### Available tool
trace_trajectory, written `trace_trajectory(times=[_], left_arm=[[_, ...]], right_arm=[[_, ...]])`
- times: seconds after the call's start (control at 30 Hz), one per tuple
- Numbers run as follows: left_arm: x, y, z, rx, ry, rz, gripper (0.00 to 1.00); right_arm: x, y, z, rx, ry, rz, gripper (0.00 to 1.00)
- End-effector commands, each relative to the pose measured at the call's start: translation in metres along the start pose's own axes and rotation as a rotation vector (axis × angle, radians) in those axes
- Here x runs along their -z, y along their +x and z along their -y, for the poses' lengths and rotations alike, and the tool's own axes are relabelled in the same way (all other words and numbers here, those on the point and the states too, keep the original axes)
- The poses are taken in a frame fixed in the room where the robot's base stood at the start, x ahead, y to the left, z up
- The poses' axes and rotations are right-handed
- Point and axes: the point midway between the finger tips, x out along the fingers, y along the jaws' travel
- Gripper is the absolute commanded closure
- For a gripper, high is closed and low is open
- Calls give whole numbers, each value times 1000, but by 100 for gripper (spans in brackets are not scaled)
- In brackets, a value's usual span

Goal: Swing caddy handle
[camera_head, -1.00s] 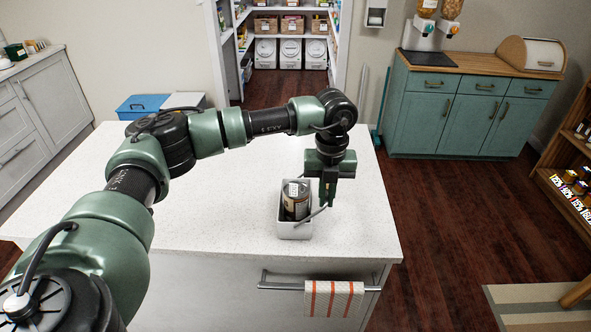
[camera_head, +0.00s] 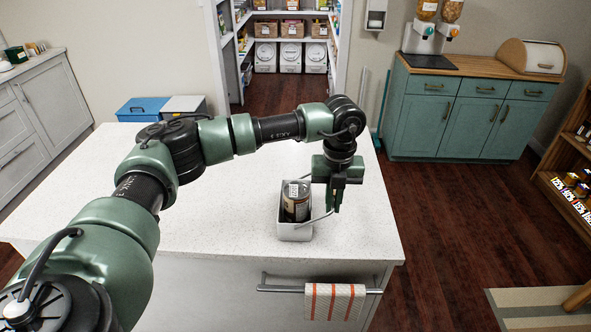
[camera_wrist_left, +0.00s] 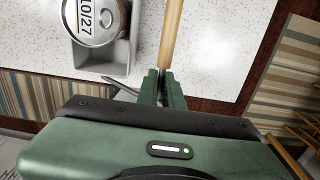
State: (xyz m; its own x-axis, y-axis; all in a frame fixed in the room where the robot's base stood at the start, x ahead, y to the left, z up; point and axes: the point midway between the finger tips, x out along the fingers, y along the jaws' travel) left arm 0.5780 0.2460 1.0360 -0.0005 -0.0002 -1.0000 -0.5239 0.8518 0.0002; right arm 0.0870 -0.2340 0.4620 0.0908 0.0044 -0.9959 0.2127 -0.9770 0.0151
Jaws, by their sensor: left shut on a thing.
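A white caddy (camera_head: 295,233) stands near the front edge of the white counter, with a labelled can (camera_head: 296,202) inside it. In the left wrist view the caddy (camera_wrist_left: 118,70) and the can's lid (camera_wrist_left: 97,20) are at the upper left. The caddy's handle (camera_head: 321,217) leans out to the right as a thin grey arm. Its wooden grip bar (camera_wrist_left: 173,35) shows in the wrist view. My left gripper (camera_head: 336,209) is right of the caddy, shut on the handle; it also shows in the wrist view (camera_wrist_left: 162,74). My right gripper is out of view.
The counter (camera_head: 220,215) is clear around the caddy. A striped towel (camera_head: 333,301) hangs on a rail below its front edge. A blue bin (camera_head: 143,107) stands behind the counter. A teal cabinet (camera_head: 450,120) is at the back right.

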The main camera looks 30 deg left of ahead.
Motion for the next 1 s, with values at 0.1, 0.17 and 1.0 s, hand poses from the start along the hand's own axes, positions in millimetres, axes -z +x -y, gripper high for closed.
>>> trace_trajectory(times=[0.1, 0.17, 1.0], left_arm=[[0, 0, 1, 2, 1, 0, 100], [0, -1, 1, 2, 1, 0, 100], [0, -26, 0, 0, 0, 0, 78]], right_arm=[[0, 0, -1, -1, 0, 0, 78], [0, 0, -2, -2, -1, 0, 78], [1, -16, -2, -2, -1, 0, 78]])
